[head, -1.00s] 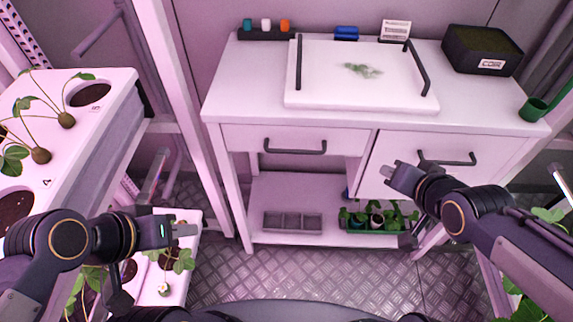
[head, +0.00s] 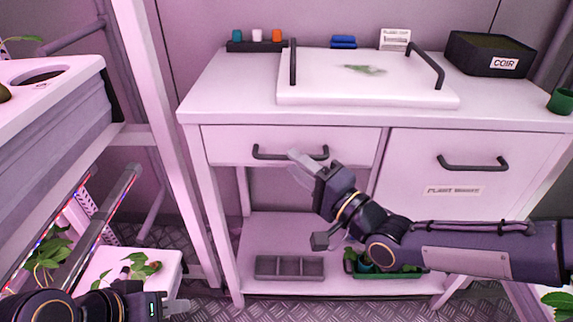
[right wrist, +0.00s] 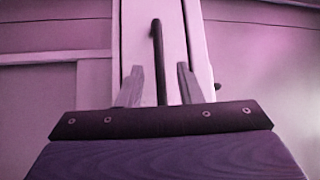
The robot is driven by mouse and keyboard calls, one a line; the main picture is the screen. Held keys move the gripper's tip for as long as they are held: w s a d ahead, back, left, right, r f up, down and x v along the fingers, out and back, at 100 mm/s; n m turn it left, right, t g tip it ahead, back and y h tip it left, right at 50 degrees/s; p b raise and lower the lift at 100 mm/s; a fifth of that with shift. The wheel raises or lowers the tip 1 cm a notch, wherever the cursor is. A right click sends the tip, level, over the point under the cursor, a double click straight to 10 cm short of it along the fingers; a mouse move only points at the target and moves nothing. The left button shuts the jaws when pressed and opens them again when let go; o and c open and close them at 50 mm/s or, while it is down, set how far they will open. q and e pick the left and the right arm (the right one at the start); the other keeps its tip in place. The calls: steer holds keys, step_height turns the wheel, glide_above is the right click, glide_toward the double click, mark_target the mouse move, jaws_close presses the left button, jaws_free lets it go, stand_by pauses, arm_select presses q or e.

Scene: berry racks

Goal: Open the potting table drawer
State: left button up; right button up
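The white potting table (head: 300,108) has a wide drawer (head: 225,147) at its upper left. The drawer's front looks flush with the table. A dark bar handle (head: 268,155) runs across the front. My right gripper (head: 297,164) is at the handle, its fingers covering part of the bar. In the right wrist view the handle (right wrist: 158,50) appears upright and lies between the two open fingers (right wrist: 160,88), with a gap on each side. My left gripper (head: 178,306) is low at the lower left, away from the table; its finger gap is not clear.
A cabinet front (head: 440,200) with its own handle (head: 472,164) is on the right. A tray (head: 368,100) with dark handles and a coir box (head: 490,54) stand on top. The lower shelf holds a grey divided tray (head: 290,268) and a green planter (head: 395,273). Racks stand at left.

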steer(key=shift+b+x, duration=0.4)
steer(key=shift+x, duration=1.5)
jaws_close()
